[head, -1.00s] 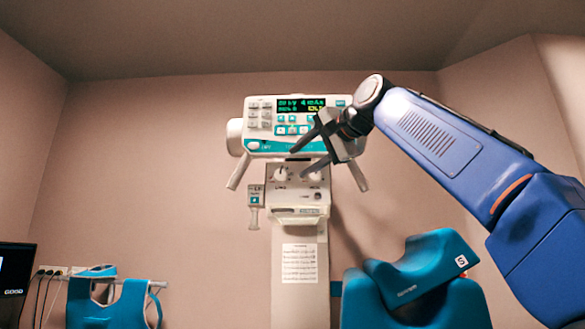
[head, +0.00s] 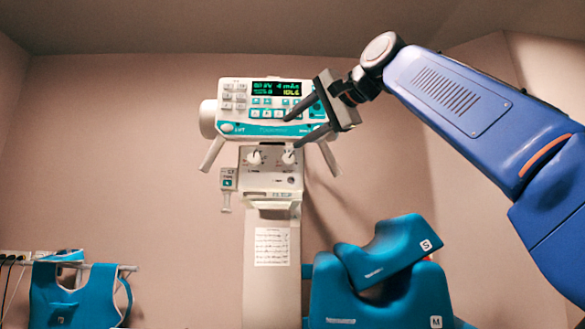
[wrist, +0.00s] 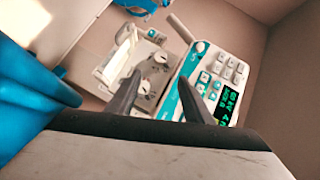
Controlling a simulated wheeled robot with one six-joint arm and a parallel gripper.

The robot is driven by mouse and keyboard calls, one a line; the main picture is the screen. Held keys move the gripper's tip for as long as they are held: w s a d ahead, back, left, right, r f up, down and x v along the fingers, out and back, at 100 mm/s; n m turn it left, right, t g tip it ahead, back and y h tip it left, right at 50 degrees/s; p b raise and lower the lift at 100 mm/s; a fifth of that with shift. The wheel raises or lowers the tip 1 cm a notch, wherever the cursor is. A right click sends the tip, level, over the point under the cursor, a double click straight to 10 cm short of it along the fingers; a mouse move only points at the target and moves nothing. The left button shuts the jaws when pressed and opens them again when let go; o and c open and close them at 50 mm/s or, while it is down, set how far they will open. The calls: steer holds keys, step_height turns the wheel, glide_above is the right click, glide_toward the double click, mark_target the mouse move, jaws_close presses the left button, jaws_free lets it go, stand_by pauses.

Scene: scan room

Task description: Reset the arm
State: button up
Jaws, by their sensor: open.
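My gripper (head: 307,124) is open and empty, with its two dark fingers apart in front of the white machine's control panel (head: 270,107). The panel has a lit green display and teal buttons. Below it is a lower unit (head: 272,170) with two white knobs. In the wrist view my gripper's fingers (wrist: 158,95) point toward the panel (wrist: 210,80) and the knobs. I cannot tell how far the fingertips are from the panel surface. My blue arm reaches in from the right in the head view.
Blue cushions marked S (head: 390,248) and M (head: 385,300) are stacked at the lower right, below my arm. A blue apron (head: 75,290) hangs on a rail at the lower left. A paper notice (head: 272,246) is on the machine's column. Bare wall lies left of the machine.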

steer(key=s+d+f+n+g+h, duration=0.15)
steer(key=d+f, duration=0.25)
steer(key=f, duration=0.7)
steer(key=s+d+f+h, duration=0.2)
steer(key=d+f, duration=0.1)
steer(key=f, duration=0.8)
steer(key=s+d+f+n+g+h, duration=0.15)
steer(key=d+f, duration=0.25)
steer(key=f, duration=0.7)
steer(key=s+d+f+n+g+h, duration=0.1)
steer(key=s+d+f, duration=0.2)
steer(key=s+f, duration=0.4)
steer(key=s+d+f+n+g+h, duration=0.1)
steer(key=s+f, duration=0.6)
steer(key=f, duration=1.5)
steer(key=s+d+f+n+g+h, duration=0.2)
steer(key=s+d+f, duration=0.4)
steer(key=f, duration=0.8)
steer(key=shift+s+f+g, duration=0.3)
steer(key=shift+s+f, duration=0.1)
steer(key=shift+s, duration=0.4)
